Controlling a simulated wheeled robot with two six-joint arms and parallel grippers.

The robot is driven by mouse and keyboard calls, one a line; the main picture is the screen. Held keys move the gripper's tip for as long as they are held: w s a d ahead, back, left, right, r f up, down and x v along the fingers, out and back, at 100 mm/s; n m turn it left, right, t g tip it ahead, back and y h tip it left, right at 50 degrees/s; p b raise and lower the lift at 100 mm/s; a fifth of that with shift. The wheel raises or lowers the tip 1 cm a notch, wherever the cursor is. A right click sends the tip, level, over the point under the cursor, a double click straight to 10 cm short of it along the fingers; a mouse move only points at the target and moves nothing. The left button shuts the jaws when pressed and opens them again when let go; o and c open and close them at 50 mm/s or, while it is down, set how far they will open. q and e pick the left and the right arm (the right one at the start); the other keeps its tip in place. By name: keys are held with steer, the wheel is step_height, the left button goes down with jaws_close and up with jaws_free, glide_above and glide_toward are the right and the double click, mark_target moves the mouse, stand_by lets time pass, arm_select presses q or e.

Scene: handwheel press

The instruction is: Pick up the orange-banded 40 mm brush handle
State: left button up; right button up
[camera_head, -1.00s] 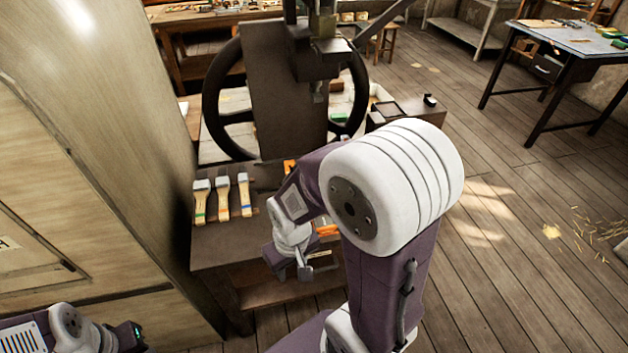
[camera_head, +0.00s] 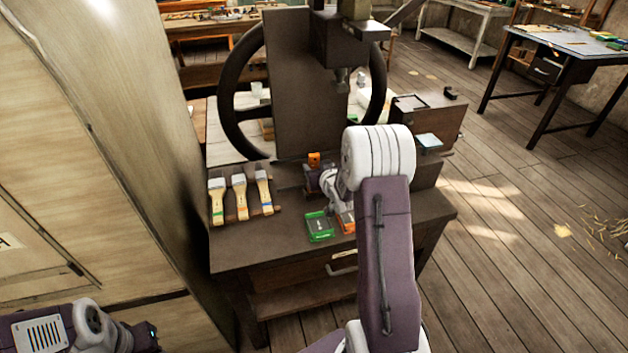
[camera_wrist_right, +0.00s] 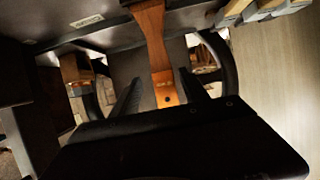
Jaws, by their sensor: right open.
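In the right wrist view, a wooden handle (camera_wrist_right: 152,35) with an orange lower part and a small dark hole runs down between the two dark fingers of my right gripper (camera_wrist_right: 161,92). The fingers are apart, one on each side of it. I cannot tell how far beyond the fingertips it is, and no grip shows. In the head view, my right wrist is low over the bench by the press, with its jaws hidden. An orange piece (camera_head: 314,158) shows just behind the wrist; I cannot tell if it is the handle. My left gripper's jaws are out of view.
Three finished brushes (camera_head: 240,197) lie in a row on the bench left of my wrist. A green tray (camera_head: 320,228) and an orange tray (camera_head: 347,221) lie in front. The press (camera_head: 305,90) and its handwheel (camera_head: 228,95) stand behind. A tall cabinet (camera_head: 130,110) is at left.

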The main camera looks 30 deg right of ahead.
steer(key=x, duration=0.5)
steer(key=shift+w+a+f, duration=0.15)
steer(key=shift+w, duration=0.15)
steer(key=shift+s, duration=0.1)
steer(key=c, duration=0.4)
jaws_close()
